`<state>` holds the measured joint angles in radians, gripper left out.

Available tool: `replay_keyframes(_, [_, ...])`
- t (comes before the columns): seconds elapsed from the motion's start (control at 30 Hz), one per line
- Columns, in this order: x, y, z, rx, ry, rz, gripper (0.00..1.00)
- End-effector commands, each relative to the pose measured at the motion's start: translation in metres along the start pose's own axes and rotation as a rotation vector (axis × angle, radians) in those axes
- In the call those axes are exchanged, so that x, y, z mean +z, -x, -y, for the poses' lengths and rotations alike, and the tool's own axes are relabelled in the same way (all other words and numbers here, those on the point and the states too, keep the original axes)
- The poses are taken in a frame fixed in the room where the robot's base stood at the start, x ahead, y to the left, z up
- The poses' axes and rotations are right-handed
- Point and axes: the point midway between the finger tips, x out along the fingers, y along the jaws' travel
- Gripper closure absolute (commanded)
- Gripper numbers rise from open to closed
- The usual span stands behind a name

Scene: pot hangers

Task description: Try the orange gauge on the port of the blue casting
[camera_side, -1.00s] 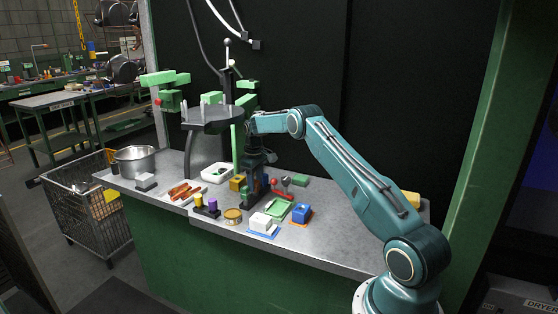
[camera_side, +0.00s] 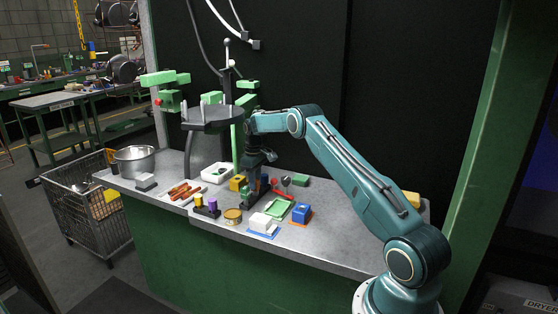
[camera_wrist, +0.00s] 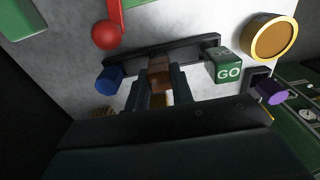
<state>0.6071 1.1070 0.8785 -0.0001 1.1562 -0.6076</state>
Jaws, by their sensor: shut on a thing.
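My gripper (camera_wrist: 159,78) is shut on a brownish-orange piece (camera_wrist: 158,66), which looks like the orange gauge. The piece sits between the fingertips at the middle of a dark rack (camera_wrist: 195,45); I cannot tell whether it is clear of the rack. A blue post (camera_wrist: 109,80) is to its left and a green block marked GO (camera_wrist: 227,70) to its right. In the side view my gripper (camera_side: 253,178) points down at the bench, partly hiding the rack. The blue casting (camera_side: 301,211) stands apart, to the right, on an orange mat; its port cannot be made out.
A white block (camera_side: 261,221) on a blue mat and a green tray (camera_side: 278,209) lie between gripper and casting. A red ball-ended lever (camera_wrist: 106,34) and a round tin (camera_wrist: 269,37) are close by. A dark stand (camera_side: 208,118) rises to the left.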

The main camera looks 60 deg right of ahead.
Motion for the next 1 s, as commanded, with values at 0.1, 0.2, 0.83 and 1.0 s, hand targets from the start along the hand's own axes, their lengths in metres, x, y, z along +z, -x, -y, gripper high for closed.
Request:
replay_keyframes(0.1, [-0.0002,0.0018,-0.0001,0.000,0.000,-0.001,1.00])
replay_keyframes(0.2, [-0.0002,0.0029,-0.0001,0.000,0.000,-0.001,1.00])
replay_keyframes(0.83, [-0.0001,0.0096,-0.0001,0.000,0.000,0.000,1.00])
replay_keyframes(1.0, [-0.0001,0.0105,-0.0001,0.000,0.000,-0.001,1.00])
